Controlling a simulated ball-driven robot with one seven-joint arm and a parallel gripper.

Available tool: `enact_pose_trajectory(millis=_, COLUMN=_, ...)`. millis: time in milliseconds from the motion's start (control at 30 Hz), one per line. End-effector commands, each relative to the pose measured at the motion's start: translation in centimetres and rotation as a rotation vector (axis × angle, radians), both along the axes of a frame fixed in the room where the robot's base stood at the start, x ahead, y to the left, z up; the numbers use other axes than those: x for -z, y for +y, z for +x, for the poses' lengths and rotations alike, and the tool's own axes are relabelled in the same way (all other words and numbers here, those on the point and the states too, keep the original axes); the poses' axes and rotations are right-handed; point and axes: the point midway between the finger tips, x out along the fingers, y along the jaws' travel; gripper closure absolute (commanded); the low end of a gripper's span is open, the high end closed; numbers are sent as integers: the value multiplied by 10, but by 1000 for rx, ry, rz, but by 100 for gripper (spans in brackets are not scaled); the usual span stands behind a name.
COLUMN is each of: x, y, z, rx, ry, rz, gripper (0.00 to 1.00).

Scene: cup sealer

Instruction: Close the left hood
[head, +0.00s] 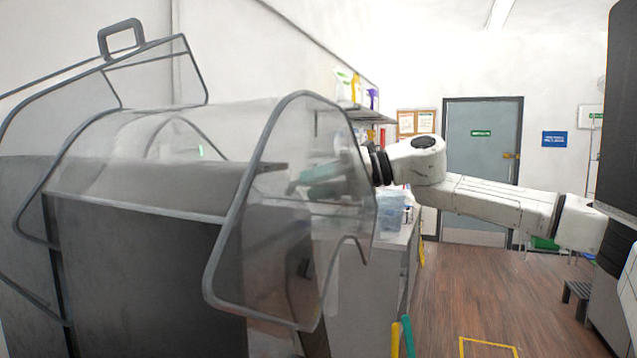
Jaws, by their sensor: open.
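The machine has clear hoods with grey frames. At the left, one hood (150,75) stands raised, with a grey loop handle (121,38) on its top edge. I take this to be the left hood, but the view does not make it certain. A second clear curved cover (165,150) lies lower over the dark machine body (150,290), ending in a large framed side panel (290,215) at the right. My gripper (308,182) is behind this panel, seen blurred through it. It is open and well to the right of the handle, apart from it.
A counter (398,250) with clear plastic containers (390,212) stands behind the machine. A wall shelf (365,114) with bags is above. A grey door (483,150) is at the back. Wooden floor (450,290) is open to the right, with a step stool (577,295) at the edge.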

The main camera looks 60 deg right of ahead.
Motion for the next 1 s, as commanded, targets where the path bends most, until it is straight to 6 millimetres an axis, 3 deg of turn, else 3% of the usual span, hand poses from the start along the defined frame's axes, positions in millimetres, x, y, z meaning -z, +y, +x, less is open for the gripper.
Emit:
enact_pose_trajectory(millis=167, x=0, y=0, z=0, rx=0, ry=0, rz=0, gripper=60)
enact_pose_trajectory(millis=600, x=0, y=0, z=0, rx=0, ry=0, rz=0, gripper=100)
enact_pose_trajectory(millis=1000, x=0, y=0, z=0, rx=0, ry=0, rz=1, gripper=100)
